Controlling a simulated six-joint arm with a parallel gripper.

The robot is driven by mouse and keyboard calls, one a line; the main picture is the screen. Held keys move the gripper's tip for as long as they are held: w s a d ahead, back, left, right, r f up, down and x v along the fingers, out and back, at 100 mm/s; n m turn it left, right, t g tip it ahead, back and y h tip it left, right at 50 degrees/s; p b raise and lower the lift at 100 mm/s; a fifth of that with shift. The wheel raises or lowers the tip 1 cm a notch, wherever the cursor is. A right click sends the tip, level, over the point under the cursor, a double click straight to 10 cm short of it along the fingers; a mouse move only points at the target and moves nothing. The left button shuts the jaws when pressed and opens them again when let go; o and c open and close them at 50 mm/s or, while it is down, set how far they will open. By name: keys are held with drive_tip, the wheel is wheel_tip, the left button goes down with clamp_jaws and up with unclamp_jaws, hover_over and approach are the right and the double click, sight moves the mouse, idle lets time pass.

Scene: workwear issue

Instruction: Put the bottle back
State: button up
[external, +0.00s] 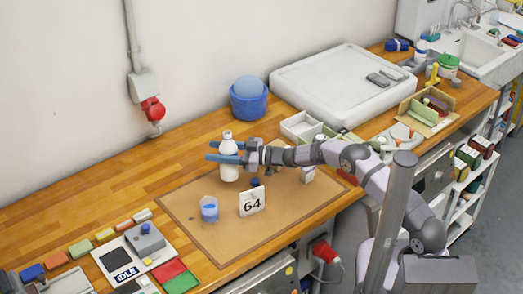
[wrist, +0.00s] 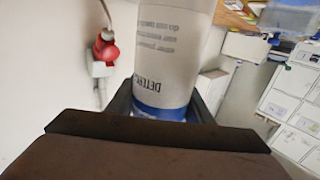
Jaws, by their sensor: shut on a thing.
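The white bottle (external: 229,173) is upright in the external view, above the left part of the brown mat (external: 190,215). I cannot tell whether its base touches the mat. My gripper (external: 213,151) reaches in from the right, its blue fingers on both sides of the bottle, shut on it. In the wrist view the bottle (wrist: 168,50) fills the space between the fingers. Its printed text, partly reading "DETER", appears upside down, with a blue band at its lower end. The fingers hide part of the bottle's middle.
A cup of blue liquid (external: 209,210) and a "64" card (external: 252,201) stand on the mat near the bottle. Behind are a blue tub (external: 249,106), a white divided box (external: 300,127) and a large white tray (external: 335,90).

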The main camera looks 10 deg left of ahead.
drive_tip(key=w+d+r+m+t, duration=0.35)
drive_tip(key=w+d+r, duration=0.65)
drive_tip(key=d, duration=0.4)
drive_tip(key=shift+s+d+f+n+g+p, duration=0.3)
drive_tip(key=shift+s+d+f+n+g, duration=1)
drive_tip(key=shift+s, duration=1.6)
drive_tip(key=shift+s+d+f+n+g+p, duration=0.25)
drive_tip(key=shift+s+d+f+n+g, duration=0.45)
drive_tip(key=shift+s+d+f, duration=1.6)
wheel_tip(320, 180, down, 9)
drive_tip(key=s+a+p, duration=0.1)
drive_tip(key=p, duration=0.2)
drive_tip(key=shift+a, duration=0.4)
drive_tip(key=shift+f, duration=0.1)
drive_tip(key=o, duration=1.3)
drive_tip(key=shift+s, duration=0.1)
drive_tip(key=shift+c, duration=0.2)
